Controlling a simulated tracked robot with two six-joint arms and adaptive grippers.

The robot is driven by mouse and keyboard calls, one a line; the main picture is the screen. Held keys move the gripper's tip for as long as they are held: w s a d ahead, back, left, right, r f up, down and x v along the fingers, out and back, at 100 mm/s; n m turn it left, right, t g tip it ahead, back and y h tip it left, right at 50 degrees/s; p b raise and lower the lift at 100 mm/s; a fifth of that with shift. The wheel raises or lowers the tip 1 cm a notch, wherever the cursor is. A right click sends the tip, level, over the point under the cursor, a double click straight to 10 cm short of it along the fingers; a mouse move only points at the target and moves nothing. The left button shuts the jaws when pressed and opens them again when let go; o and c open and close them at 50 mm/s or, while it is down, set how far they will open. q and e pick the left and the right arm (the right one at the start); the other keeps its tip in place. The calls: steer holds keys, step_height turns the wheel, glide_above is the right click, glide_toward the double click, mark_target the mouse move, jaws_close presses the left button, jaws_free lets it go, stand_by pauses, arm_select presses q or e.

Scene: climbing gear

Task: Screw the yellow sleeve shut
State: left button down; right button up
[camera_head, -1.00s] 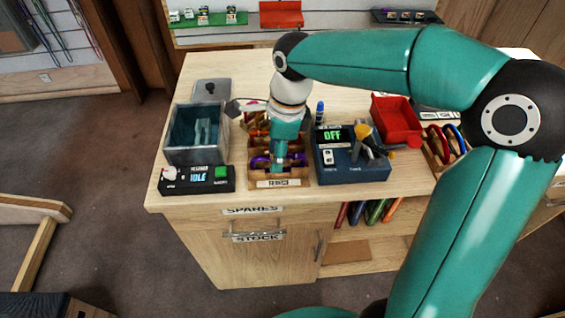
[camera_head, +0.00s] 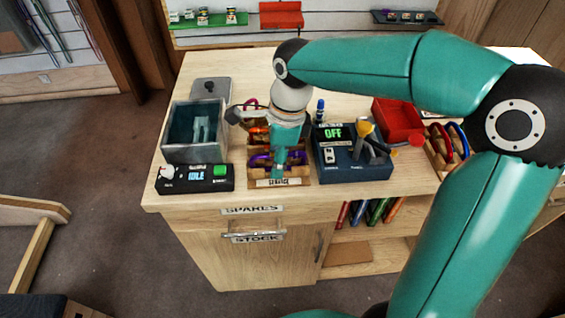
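My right gripper (camera_head: 279,170) reaches down over the front of a wooden tray (camera_head: 295,183). A purple carabiner (camera_head: 259,160) lies in the tray's front compartment, partly hidden behind the gripper. An orange piece (camera_head: 257,133) shows in the compartment behind it. The fingertips are too small and covered to tell whether they are open or hold anything. I cannot pick out a yellow sleeve on any carabiner. A yellow part (camera_head: 363,130) stands on the blue device (camera_head: 345,172), whose display reads OFF; I cannot tell whether it is the sleeve. My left gripper is out of view.
An open grey box (camera_head: 178,152) stands left of the tray, behind a black unit (camera_head: 200,185) reading IDLE. A red bin (camera_head: 398,120) and a rack of coloured carabiners (camera_head: 440,150) are at the right.

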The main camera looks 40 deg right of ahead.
steer(key=shift+f, duration=0.5)
steer(key=shift+w+d+r, duration=0.1)
steer(key=shift+w+d, duration=0.1)
steer(key=shift+w, duration=0.1)
steer(key=shift+w+d, duration=0.2)
steer(key=shift+w, duration=0.15)
steer(key=shift+a+r+p, duration=0.1)
steer(key=shift+r+p, duration=1.25)
steer(key=shift+s+a+b, duration=0.3)
steer(key=shift+s+a, duration=0.1)
steer(key=shift+s, duration=0.25)
